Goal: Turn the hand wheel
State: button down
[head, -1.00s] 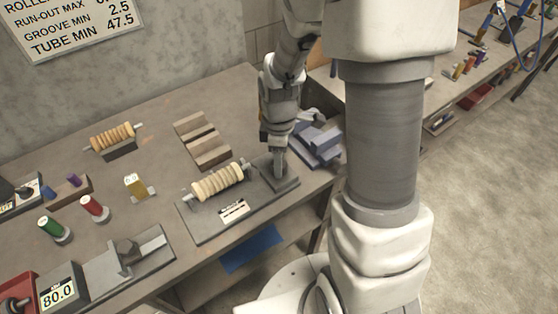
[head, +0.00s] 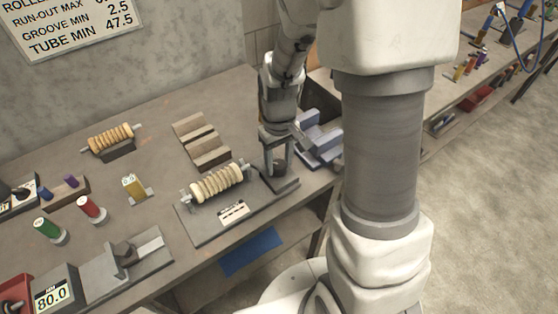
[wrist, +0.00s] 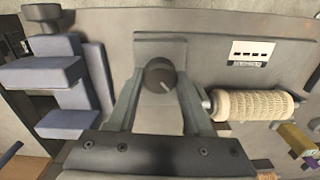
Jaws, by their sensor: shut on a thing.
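The hand wheel (wrist: 158,76) is a small dark round knob with a pale mark on its top. It sits on a raised grey block at the end of the grey fixture plate (head: 205,232). My gripper (head: 277,170) points down over that block, and the wrist view (wrist: 160,80) shows one finger on each side of the wheel. It is shut on the wheel. In the head view the fingers partly hide the wheel. A cream ribbed roller (head: 217,184) lies on its shaft beside the block; it also shows in the wrist view (wrist: 255,104).
Blue-grey stacked blocks (head: 320,140) stand close to the right of my gripper. Wooden V-blocks (head: 202,142) lie behind the fixture. Another roller (head: 110,138), coloured plugs (head: 91,209) and a gauge reading 80.0 (head: 52,295) are further left. The bench edge is near.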

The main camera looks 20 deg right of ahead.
jog(key=m, duration=0.3)
jog(key=shift+m, duration=0.3)
jog(key=m+p, duration=0.1)
jog(key=m, duration=0.2)
jog(key=shift+r+m, duration=0.1)
jog(key=shift+m, duration=0.2)
jog(key=m+p, duration=0.2)
jog(key=m, duration=0.4)
jog(key=m+p, duration=0.2)
jog(key=m, duration=0.2)
jog(key=shift+r, duration=0.1)
jog(key=m+p, duration=0.2)
jog(key=m, duration=0.1)
jog(key=shift+m+p, duration=0.3)
jog(key=m+p, duration=0.2)
jog(key=m, duration=0.2)
jog(key=shift+p, duration=0.35)
jog(key=shift+m+p, duration=0.65)
jog(key=shift+m, duration=0.75)
jog(key=shift+w, duration=0.1)
